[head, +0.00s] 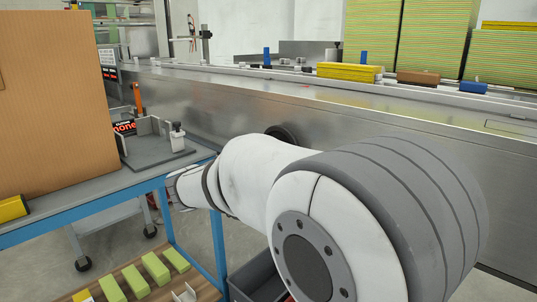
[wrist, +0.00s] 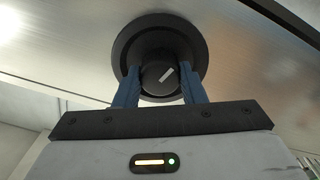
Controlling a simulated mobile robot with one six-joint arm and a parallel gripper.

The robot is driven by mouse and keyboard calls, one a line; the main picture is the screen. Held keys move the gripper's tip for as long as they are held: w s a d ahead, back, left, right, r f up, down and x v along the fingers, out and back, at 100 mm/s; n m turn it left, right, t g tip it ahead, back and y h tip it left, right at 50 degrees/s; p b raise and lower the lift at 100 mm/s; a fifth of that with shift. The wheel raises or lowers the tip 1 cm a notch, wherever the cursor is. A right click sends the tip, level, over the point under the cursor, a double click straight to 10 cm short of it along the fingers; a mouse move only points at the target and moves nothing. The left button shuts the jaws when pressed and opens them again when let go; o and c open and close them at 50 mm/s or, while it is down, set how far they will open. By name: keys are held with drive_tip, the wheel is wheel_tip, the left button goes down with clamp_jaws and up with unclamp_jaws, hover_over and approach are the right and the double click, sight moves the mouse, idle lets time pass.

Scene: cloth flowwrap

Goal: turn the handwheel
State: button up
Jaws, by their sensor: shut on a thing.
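The handwheel (wrist: 160,40) is a round black wheel on the metal side of the machine, in the upper middle of the wrist view. Its hub carries a pale slanted mark. My gripper (wrist: 160,84) has its two blue fingers on either side of the hub and is shut on it. In the head view, only part of the dark wheel (head: 284,133) shows behind my white arm. My gripper is hidden there by the arm.
A blue-framed table (head: 100,205) with a large cardboard box (head: 55,100) and a grey fixture (head: 155,148) stands at left. The machine's metal side (head: 400,118) runs behind my arm. Yellow and brown packs (head: 350,71) lie on top. A dark bin (head: 258,280) is below.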

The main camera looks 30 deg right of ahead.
drive_tip(key=shift+f, duration=0.15)
drive_tip(key=o, duration=1)
drive_tip(key=p+v, duration=0.2)
drive_tip(key=v, duration=0.5)
drive_tip(key=shift+s+a, duration=0.15)
drive_tip(key=shift+a, duration=0.2)
